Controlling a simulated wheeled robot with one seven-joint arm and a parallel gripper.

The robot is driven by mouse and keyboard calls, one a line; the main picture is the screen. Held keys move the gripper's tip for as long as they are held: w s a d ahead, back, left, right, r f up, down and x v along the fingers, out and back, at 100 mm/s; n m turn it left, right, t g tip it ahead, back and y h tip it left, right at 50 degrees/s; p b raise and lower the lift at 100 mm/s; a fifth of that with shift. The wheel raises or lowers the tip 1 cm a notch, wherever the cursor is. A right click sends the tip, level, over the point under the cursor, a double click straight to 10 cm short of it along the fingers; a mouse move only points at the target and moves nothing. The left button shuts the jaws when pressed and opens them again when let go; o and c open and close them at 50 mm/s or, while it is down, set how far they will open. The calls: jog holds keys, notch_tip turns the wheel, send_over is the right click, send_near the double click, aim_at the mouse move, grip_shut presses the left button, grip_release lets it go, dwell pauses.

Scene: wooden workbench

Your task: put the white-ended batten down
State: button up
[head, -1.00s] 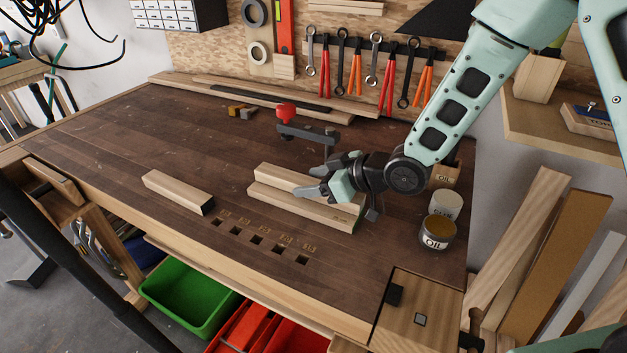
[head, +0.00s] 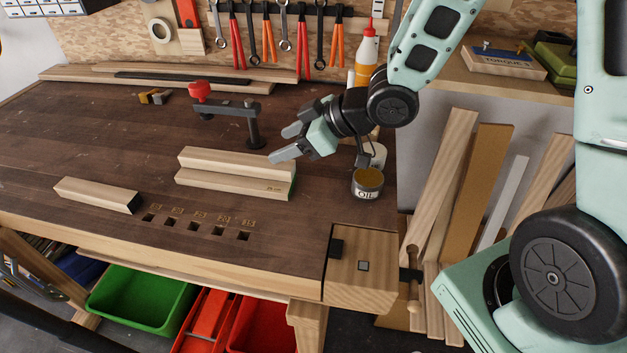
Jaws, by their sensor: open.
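Two pale wooden battens lie side by side on the workbench (head: 70,130). The front one is the green-ended batten (head: 225,183). The rear batten (head: 230,161) lies close along its back side; its end colour does not show clearly, so I cannot tell for sure that it is the white-ended one. I cannot tell whether it rests partly on the front one. My gripper (head: 282,144) is open and empty, above and behind the right end of the rear batten, apart from it. A black-ended batten (head: 95,194) lies apart to the left.
A clamp with a red knob (head: 228,112) stands behind the battens, close to my gripper. An oil tin (head: 368,184) stands to the right, near a glue bottle (head: 367,55). Several square holes (head: 195,227) lie in front. The bench's left middle is clear.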

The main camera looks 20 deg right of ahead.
jog(key=s+r+m+g+h, duration=0.1)
jog(key=s+r+g+h, duration=0.1)
jog(key=s, duration=0.9)
jog(key=s+r+m+g+h, duration=0.2)
jog(key=s+g+h, duration=0.2)
jog(key=s, duration=0.8)
jog(key=shift+s+a+g+h, duration=0.3)
jog(key=shift+a+h, duration=0.15)
jog(key=shift+h, duration=0.55)
jog(key=shift+w+r+p, duration=0.1)
jog(key=shift+r+p, duration=0.35)
